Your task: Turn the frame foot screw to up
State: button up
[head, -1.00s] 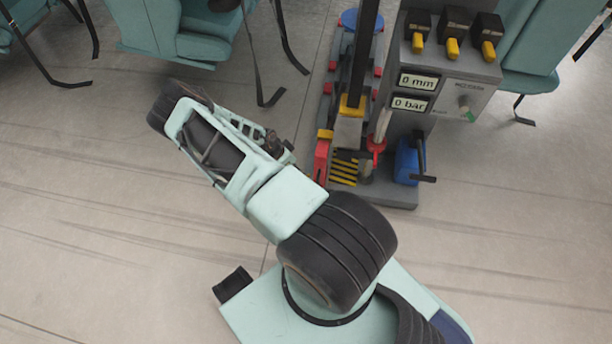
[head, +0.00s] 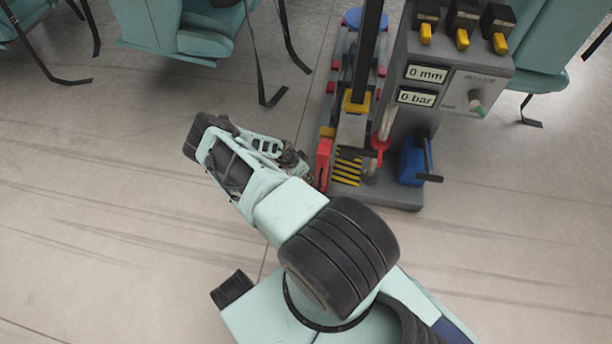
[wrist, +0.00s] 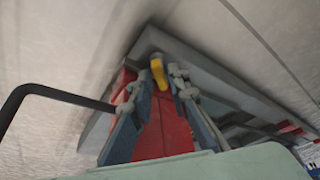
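My gripper (head: 306,172) is beside the left side of the machine's base in the head view, close to a red block (head: 323,160). In the wrist view my gripper (wrist: 158,84) shows two grey fingers with a gap between them. A small yellow piece (wrist: 158,74) stands between the fingertips, with no clear contact. The red block (wrist: 168,128) lies behind and below the fingers. I cannot tell for certain which part is the frame foot screw, nor which way it is set.
The grey machine (head: 388,120) carries displays reading 0 mm and 0 bar. A blue part (head: 411,160) with a black handle is at its right. In the wrist view a black bent rod (wrist: 60,94) is at the left. Open floor (head: 100,220) lies left.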

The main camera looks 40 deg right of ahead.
grip_shut()
jog(key=shift+s+r+p, duration=0.1)
jog(key=shift+p, duration=0.25)
jog(key=shift+r+n+p, duration=0.1)
jog(key=shift+n+p, duration=0.2)
jog(key=shift+p, duration=0.1)
jog(key=n+p, duration=0.1)
jog(key=p, duration=0.1)
jog(key=n+t+p, duration=0.1)
jog(key=p, duration=0.2)
jog(key=shift+s+n, duration=0.3)
jog(key=shift+n, duration=0.1)
jog(key=shift+f+n+t+y+p, duration=0.25)
jog(key=shift+n+t+y+p, duration=0.05)
jog(key=shift+n+p, duration=0.35)
jog(key=shift+w, duration=0.1)
